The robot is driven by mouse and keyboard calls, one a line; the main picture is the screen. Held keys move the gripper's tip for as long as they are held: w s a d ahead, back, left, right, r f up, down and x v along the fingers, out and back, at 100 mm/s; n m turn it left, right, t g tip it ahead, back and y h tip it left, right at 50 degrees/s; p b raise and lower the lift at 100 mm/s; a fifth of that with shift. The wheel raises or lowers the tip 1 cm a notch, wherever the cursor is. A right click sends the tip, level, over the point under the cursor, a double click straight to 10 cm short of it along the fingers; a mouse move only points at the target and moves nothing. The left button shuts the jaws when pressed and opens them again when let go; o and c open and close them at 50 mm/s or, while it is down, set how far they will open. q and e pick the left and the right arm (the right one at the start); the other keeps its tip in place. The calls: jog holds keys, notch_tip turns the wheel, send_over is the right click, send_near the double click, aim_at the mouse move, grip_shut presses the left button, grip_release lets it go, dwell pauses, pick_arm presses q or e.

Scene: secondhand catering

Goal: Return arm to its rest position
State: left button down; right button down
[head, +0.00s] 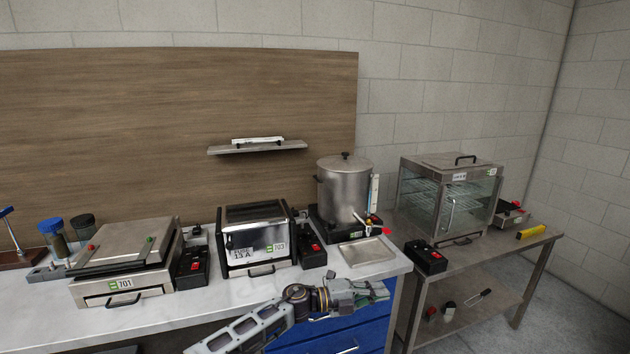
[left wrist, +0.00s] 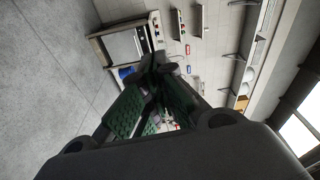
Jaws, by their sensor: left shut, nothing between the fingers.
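My left gripper (head: 368,290) is in front of the counter's right end in the head view, below the metal drip tray. Its arm comes in from the bottom, and the gripper points right. In the left wrist view the gripper's green-padded fingers (left wrist: 150,95) meet at their tips with nothing between them. My right gripper is in neither view.
The white counter (head: 190,318) holds a contact grill (head: 120,262), a small oven (head: 257,240), a steel urn (head: 343,190) and a drip tray (head: 366,252). Blue drawers (head: 340,335) are below. A steel table (head: 490,258) with a glass display cabinet (head: 450,195) stands right.

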pick_arm(q)
jog(key=w+a+f+n+t+y, duration=0.35)
jog(key=a+f+n, duration=0.35)
jog(key=f, duration=0.3)
jog(key=w+a+f+n+t+y, duration=0.2)
jog(key=a+f+n+t, duration=0.35)
jog(key=f, duration=0.55)
jog(key=s+a+f+n+g+y, duration=0.1)
jog(key=s+a+f+n+y, duration=0.2)
jog(key=s+a+f+n, duration=0.55)
jog(key=s+a+f+n+g+y, duration=0.15)
jog(key=a+f+y, duration=0.35)
jog(key=f, duration=0.9)
jog(key=s+a+f+n+g+y, duration=0.15)
jog(key=s+a+f, duration=0.45)
jog(key=s, duration=0.6)
jog(key=s+a+f+n+g+y, duration=0.15)
jog(key=s+a+f, duration=0.25)
jog(key=s+f, duration=0.65)
jog(key=s+a+f+n+g+y, duration=0.1)
jog(key=s+a+f+n+g, duration=0.35)
jog(key=s, duration=0.85)
jog(key=s+a+f, duration=0.1)
jog(key=s+f, duration=0.1)
jog(key=s, duration=0.5)
jog(key=s+a+f+g, duration=0.1)
jog(key=s+a+f, duration=0.1)
jog(key=s, duration=0.6)
jog(key=shift+s, duration=0.3)
